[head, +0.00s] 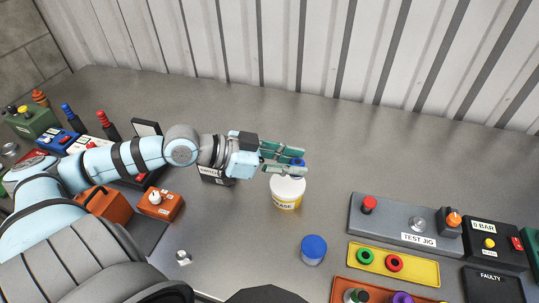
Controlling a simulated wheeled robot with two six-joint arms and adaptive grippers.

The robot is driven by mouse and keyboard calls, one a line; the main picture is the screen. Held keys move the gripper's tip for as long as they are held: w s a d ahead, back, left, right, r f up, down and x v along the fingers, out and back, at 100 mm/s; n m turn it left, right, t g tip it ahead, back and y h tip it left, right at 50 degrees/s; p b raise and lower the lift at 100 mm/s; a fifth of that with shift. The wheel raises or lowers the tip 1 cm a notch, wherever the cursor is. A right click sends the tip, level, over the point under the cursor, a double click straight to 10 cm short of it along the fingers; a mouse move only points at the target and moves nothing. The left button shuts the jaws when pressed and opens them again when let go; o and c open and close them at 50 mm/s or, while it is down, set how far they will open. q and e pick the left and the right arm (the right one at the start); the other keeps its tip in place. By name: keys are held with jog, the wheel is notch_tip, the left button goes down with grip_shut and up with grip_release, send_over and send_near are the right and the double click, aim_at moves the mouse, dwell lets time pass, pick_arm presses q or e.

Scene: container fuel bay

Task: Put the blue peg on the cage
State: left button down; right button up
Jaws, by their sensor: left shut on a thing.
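My left gripper (284,161) reaches in from the left over the grey bench, its green fingers pointing right. It is shut on a small blue thing (298,162), which looks like the blue peg and is mostly hidden by the fingers. The fingertips are above or just behind the rim of a white tub (287,194) with a yellow band and a label ending in "ASE". I cannot tell whether the peg touches the tub. I cannot make out a cage for certain. My right gripper is not in view.
A blue-topped round container (313,246) stands in front of the tub. A grey test jig (405,222), a yellow tray with rings (380,263) and dark boxes (496,243) are at right. An orange box (159,204) is at left. The back of the bench is clear.

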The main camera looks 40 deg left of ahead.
pick_arm(q)
jog(key=w+a+r+n+t+y+b, duration=0.1)
jog(key=w+a+r+n+t+y, duration=0.25)
jog(key=w+a+n+y, duration=0.6)
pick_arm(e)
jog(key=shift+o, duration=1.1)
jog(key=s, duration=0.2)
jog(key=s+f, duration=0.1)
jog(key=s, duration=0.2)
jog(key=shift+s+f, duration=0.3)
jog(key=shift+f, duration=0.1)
pick_arm(q)
jog(key=f+m+b, duration=0.1)
jog(key=f, duration=0.6)
jog(key=a+f+m+h+b, duration=0.1)
jog(key=f, duration=0.5)
jog(key=a+f+m+h+b, duration=0.1)
jog(key=f+b, duration=0.1)
jog(key=f, duration=0.5)
jog(key=shift+a+f+h, duration=0.2)
jog(key=shift+f+h, duration=0.05)
jog(key=shift+f, duration=0.1)
jog(key=shift+w+f, duration=0.1)
jog(key=shift+f, duration=0.15)
jog(key=shift+r, duration=0.1)
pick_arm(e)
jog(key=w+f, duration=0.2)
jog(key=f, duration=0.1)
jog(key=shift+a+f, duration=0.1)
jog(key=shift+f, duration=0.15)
